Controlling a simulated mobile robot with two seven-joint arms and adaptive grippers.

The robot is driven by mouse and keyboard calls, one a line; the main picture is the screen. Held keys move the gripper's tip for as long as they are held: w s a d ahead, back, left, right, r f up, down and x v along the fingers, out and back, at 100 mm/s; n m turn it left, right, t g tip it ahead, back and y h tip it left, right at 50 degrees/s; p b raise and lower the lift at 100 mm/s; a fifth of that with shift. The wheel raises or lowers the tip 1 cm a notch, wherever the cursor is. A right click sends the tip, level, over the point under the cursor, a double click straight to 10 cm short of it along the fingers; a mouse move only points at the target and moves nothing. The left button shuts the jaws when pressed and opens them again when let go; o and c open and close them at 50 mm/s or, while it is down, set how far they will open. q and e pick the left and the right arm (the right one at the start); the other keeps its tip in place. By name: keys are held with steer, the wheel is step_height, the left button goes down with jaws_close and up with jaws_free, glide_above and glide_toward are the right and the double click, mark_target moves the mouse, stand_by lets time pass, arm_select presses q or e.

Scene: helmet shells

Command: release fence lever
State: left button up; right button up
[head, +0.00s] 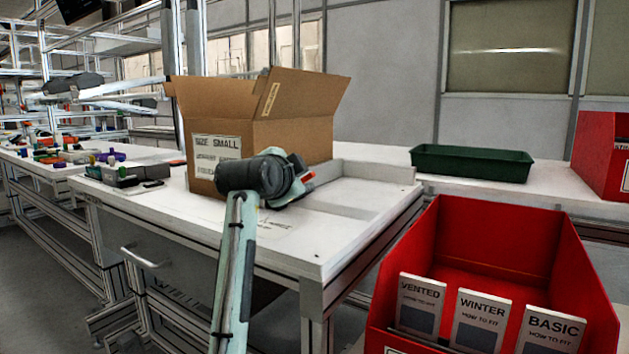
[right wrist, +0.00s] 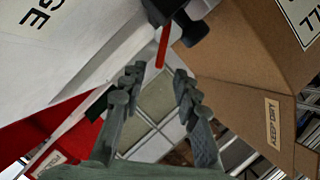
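My right gripper (head: 292,186) is beside the right face of the open cardboard box (head: 290,140), just above the white worktop (head: 330,236). In the right wrist view its two fingers (right wrist: 155,95) are open with a gap between them. A thin red lever (right wrist: 162,46) on a black clamp body (right wrist: 192,32) lies just beyond the fingertips, in line with the gap; I see no contact. In the head view a small red piece (head: 308,177) shows at the gripper's tip, and the rest is hidden behind it. My left gripper is not in view.
A low white fence (head: 375,170) runs along the worktop's back. A green tray (head: 472,163) sits further right. A red bin (head: 500,235) with several cards stands front right. The box wall is close to the gripper; the worktop to its right is clear.

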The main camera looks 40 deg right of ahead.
mark_target(309, 176)
steer(key=shift+x, duration=3.85)
jaws_close()
